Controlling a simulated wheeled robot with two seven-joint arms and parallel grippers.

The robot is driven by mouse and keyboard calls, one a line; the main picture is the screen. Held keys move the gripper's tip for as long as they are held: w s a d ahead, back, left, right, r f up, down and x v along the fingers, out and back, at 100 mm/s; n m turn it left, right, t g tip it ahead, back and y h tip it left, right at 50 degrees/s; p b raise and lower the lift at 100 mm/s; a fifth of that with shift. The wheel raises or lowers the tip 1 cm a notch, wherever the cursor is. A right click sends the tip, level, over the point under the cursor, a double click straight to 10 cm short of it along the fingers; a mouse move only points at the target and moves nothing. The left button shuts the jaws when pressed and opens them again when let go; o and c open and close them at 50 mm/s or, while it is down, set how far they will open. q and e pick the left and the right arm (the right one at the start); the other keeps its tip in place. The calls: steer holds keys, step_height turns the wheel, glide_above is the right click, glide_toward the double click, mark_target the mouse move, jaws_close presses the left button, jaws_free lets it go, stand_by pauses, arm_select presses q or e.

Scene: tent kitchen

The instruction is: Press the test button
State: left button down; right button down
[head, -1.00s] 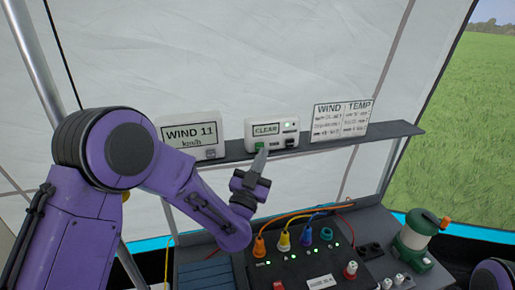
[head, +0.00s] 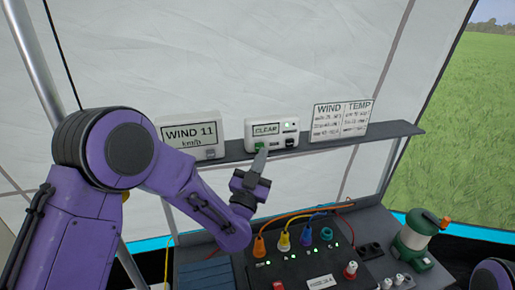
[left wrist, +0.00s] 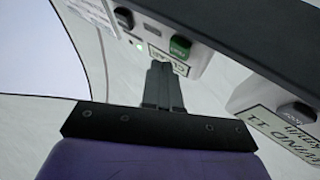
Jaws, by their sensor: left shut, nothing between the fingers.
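A white unit (head: 272,126) on the shelf has a screen reading "CLEAR", a lit green light, a green button (head: 260,146) at its lower left and a dark button (head: 291,142) at its lower right. The green button also shows in the left wrist view (left wrist: 180,46), with small lettering too blurred to read surely. My left gripper (head: 263,151) is shut and empty, its fingertips just in front of and below the green button. In the left wrist view the fingertips (left wrist: 160,64) are close beside that button; I cannot tell whether they touch it. My right gripper is out of view.
A wind display (head: 191,134) reading "WIND 11 km/h" stands left on the shelf (head: 390,133), a WIND/TEMP card (head: 341,119) right.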

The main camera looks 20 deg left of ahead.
arm_select(q)
steer(key=shift+w+a, duration=0.1)
steer(key=shift+w, duration=0.05)
steer(key=shift+w+a, duration=0.15)
steer(key=shift+w, duration=0.15)
steer(key=shift+w+a+b, duration=0.3)
steer(key=shift+w+b, duration=0.05)
steer(key=shift+b, duration=0.05)
stand_by(0.8)
stand_by(0.3)
steer(key=shift+s+d+b, duration=0.4)
steer(key=shift+s+d, duration=0.15)
steer(key=shift+s, duration=0.15)
